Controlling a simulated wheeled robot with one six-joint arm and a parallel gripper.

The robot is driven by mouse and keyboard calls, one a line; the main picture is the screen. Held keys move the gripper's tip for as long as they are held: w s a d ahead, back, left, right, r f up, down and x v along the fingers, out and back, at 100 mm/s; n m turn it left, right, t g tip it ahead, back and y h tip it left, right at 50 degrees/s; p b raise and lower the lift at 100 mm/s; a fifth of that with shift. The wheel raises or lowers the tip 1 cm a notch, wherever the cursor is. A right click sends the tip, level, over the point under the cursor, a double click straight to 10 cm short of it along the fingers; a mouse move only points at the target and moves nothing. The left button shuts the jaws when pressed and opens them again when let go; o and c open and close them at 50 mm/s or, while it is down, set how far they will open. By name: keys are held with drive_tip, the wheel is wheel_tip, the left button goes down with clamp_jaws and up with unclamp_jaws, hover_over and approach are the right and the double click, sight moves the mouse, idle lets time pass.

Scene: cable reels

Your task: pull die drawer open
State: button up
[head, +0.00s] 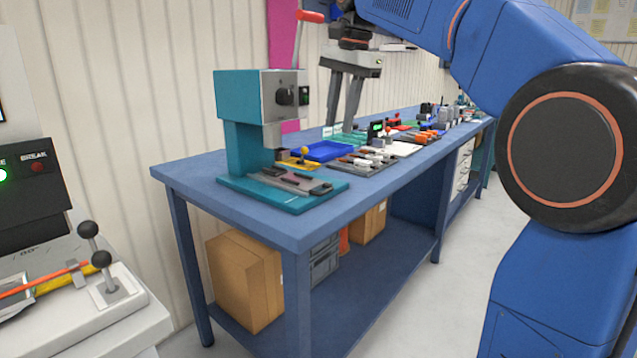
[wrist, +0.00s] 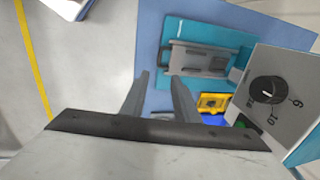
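A teal bench press (head: 232,135) with a grey head and black dial stands on the near end of the blue workbench. On its teal base lies a flat grey slide piece (head: 292,180), apparently the die drawer. It also shows in the wrist view (wrist: 190,57), with a small grey bar at its left end. My gripper (head: 342,126) is open and empty, fingers pointing down, in the air to the right of the press head in the head view. In the wrist view my fingertips (wrist: 160,74) are apart, just below the slide in the picture and apparently above it.
A red-handled lever (head: 308,17) rises beside the press head. A yellow fixture (head: 299,160) and a blue tray (head: 330,150) sit just behind the slide. Several tools line the workbench (head: 230,200) further back. A grey machine (head: 95,300) stands at left. Floor right of the bench is clear.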

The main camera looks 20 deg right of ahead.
sight(327, 190)
drive_tip(key=w+f, duration=0.1)
drive_tip(key=f, duration=0.4)
drive_tip(key=a+f, duration=0.1)
drive_tip(key=f, duration=0.5)
drive_tip(key=w+f, duration=0.1)
drive_tip(key=f, duration=0.4)
drive_tip(key=shift+w+a+f, duration=0.25)
drive_tip(key=shift+w+a, duration=0.05)
drive_tip(key=shift+a, duration=0.1)
clamp_jaws()
